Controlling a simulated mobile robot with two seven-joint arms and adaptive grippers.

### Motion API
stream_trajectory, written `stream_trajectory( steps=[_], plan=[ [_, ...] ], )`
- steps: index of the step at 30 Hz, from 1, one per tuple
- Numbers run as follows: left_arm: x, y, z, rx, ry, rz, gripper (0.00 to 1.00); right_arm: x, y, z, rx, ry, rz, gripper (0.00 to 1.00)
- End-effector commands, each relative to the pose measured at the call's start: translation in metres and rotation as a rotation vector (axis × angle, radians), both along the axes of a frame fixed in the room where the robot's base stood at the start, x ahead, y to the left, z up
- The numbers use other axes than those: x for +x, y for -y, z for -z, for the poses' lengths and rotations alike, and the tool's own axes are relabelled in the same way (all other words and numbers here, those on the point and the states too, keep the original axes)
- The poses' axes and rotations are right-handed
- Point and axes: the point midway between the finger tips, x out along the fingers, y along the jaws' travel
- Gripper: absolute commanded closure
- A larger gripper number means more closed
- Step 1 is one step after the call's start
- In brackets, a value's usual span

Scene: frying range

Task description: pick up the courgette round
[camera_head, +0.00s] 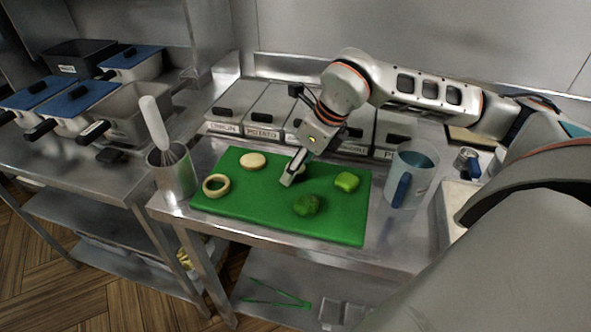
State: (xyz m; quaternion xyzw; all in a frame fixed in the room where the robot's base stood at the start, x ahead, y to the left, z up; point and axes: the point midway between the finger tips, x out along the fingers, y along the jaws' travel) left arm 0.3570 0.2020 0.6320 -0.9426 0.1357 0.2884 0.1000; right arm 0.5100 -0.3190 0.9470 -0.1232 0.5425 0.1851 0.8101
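My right gripper (290,178) reaches down onto the green cutting board (240,207) from the upper right. Its fingertips are at a small pale piece (300,170), partly hidden behind them; it may be the courgette round, but I cannot tell for sure. Whether the fingers are open or closed on it does not show. Also on the board are a pale ring (216,185) at the left, a pale round slice (253,160) at the back left, a bright green piece (347,181) at the right, and a dark green piece (307,205) at the front. My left gripper is not in view.
Labelled lidded bins (262,112) line the back of the counter. A metal container (172,180) with a whisk stands left of the board; a clear jug (413,170) with a blue handle stands right. Green tongs (275,296) lie on the lower shelf.

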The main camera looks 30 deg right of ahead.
Motion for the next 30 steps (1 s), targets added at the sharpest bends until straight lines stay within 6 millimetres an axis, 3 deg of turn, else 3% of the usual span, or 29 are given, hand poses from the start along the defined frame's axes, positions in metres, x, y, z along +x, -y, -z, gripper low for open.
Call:
stream_trajectory(
  steps=[2, 6, 20, 25, 30],
  plan=[
    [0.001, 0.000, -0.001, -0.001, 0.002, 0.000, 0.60, 0.000, 0.000, -0.001, 0.000, 0.001, 0.000, 0.45],
    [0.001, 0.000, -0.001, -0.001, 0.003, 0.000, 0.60, 0.000, 0.000, -0.001, 0.000, 0.001, 0.000, 0.76],
    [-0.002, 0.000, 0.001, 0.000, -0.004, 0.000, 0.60, 0.001, 0.000, -0.005, 0.000, 0.003, -0.001, 0.77],
    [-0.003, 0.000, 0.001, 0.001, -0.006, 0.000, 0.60, 0.001, 0.000, -0.020, -0.001, 0.006, 0.000, 0.77],
    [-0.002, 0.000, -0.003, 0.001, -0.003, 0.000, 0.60, 0.002, 0.000, -0.055, 0.000, 0.010, 0.000, 0.77]
  ],
)
